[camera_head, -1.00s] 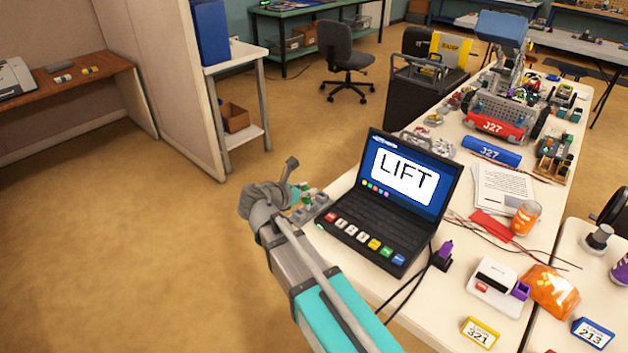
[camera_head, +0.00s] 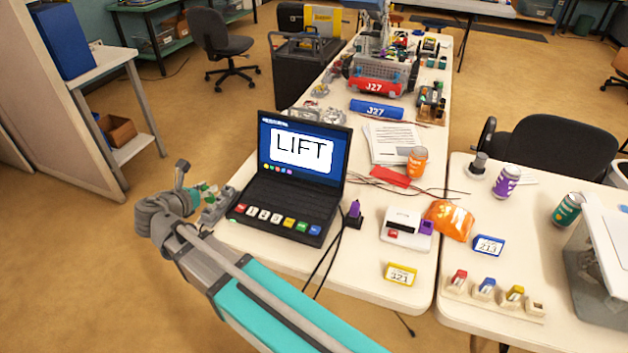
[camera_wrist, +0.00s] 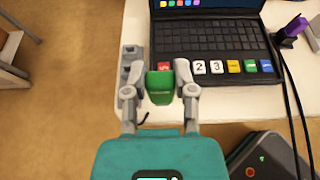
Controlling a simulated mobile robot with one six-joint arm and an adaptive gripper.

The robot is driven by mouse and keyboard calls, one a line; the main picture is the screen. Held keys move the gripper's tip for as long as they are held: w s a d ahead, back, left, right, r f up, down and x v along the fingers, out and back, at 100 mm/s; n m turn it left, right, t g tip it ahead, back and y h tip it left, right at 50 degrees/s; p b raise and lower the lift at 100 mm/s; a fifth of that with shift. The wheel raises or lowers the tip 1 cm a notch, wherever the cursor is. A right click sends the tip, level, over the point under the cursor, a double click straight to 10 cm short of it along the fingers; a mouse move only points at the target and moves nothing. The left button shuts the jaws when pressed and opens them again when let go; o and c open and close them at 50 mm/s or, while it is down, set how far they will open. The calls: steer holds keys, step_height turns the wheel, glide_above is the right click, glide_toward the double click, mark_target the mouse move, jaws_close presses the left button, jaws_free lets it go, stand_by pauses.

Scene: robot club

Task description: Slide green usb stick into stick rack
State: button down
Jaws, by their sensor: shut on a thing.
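The green usb stick (camera_wrist: 160,87) is between the fingers of my gripper (camera_wrist: 161,90) in the wrist view, above the table's left edge by the laptop. My gripper is shut on it. In the head view my gripper (camera_head: 203,190) is small and partly hidden, left of the laptop. The stick rack (camera_head: 482,304) is a pale block on the right-hand table. Red (camera_head: 459,279), blue (camera_head: 485,288) and yellow (camera_head: 512,295) sticks stand in it, and the slot at its right end looks empty. My gripper is far to the left of the rack.
The open laptop (camera_head: 290,190) reads LIFT. A grey slotted block (camera_wrist: 132,68) lies beside it, close to my gripper. A white device (camera_head: 405,229), orange bag (camera_head: 449,220), yellow 321 tag (camera_head: 400,274) and blue 213 tag (camera_head: 489,245) lie between laptop and rack. A gap separates the tables.

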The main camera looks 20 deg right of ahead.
mark_target(206, 188)
steer(key=shift+r+p, duration=3.3)
steer(key=shift+r, duration=0.2)
steer(key=shift+f, duration=0.1)
